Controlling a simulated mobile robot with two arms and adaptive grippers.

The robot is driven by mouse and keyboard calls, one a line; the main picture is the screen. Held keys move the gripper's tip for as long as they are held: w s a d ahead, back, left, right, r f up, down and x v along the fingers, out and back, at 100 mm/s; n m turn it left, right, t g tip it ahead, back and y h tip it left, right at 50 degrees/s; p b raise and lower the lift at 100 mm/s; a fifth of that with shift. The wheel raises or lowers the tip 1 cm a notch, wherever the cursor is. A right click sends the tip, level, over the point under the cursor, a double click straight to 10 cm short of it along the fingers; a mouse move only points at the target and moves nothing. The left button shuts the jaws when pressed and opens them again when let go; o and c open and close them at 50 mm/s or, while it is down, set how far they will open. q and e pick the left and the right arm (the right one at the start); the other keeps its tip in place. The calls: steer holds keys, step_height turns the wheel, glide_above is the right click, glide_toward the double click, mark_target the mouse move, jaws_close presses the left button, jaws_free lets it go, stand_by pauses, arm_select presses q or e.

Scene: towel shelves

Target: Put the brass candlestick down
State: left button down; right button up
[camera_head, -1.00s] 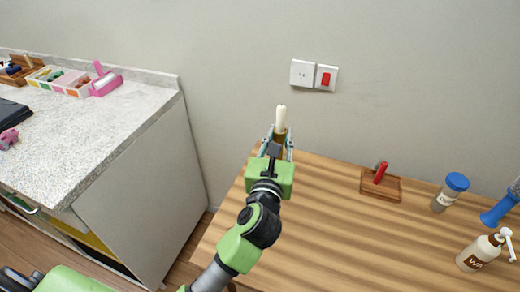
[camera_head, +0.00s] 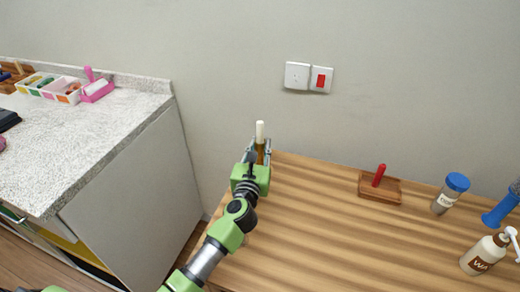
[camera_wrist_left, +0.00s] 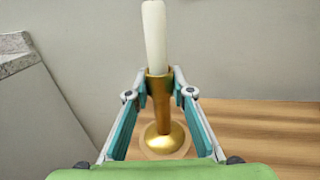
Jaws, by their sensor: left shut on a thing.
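The brass candlestick (camera_wrist_left: 163,118) holds a white candle (camera_wrist_left: 154,40) and stands upright between the fingers of my left gripper (camera_wrist_left: 160,97) in the left wrist view. The gripper is shut on its upper stem. Its round base appears over the wooden table (camera_wrist_left: 255,120); I cannot tell whether the base touches the wood. In the head view my left gripper (camera_head: 257,152) is at the table's far left corner, with the candle (camera_head: 260,131) rising above it and the candlestick's lower part hidden. My right gripper is not in view.
A wooden tray (camera_head: 366,191) with a red object (camera_head: 379,175) stands at the table's back. A blue-capped jar (camera_head: 446,200), a pump bottle (camera_head: 483,254) and a blue object (camera_head: 497,217) stand at right. The table's middle is clear. A speckled counter (camera_head: 90,130) is at left.

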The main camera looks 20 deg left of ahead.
arm_select(q)
steer(key=shift+f, duration=0.1)
steer(key=c, duration=1.8)
jaws_free()
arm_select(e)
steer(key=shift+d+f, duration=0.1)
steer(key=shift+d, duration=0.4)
arm_select(q)
steer(key=shift+r, duration=0.25)
steer(key=s, duration=0.4)
steer(key=s+d, duration=0.1)
steer(key=s, duration=0.7)
steer(key=shift+d+f, duration=0.1)
steer(key=shift+d, duration=0.15)
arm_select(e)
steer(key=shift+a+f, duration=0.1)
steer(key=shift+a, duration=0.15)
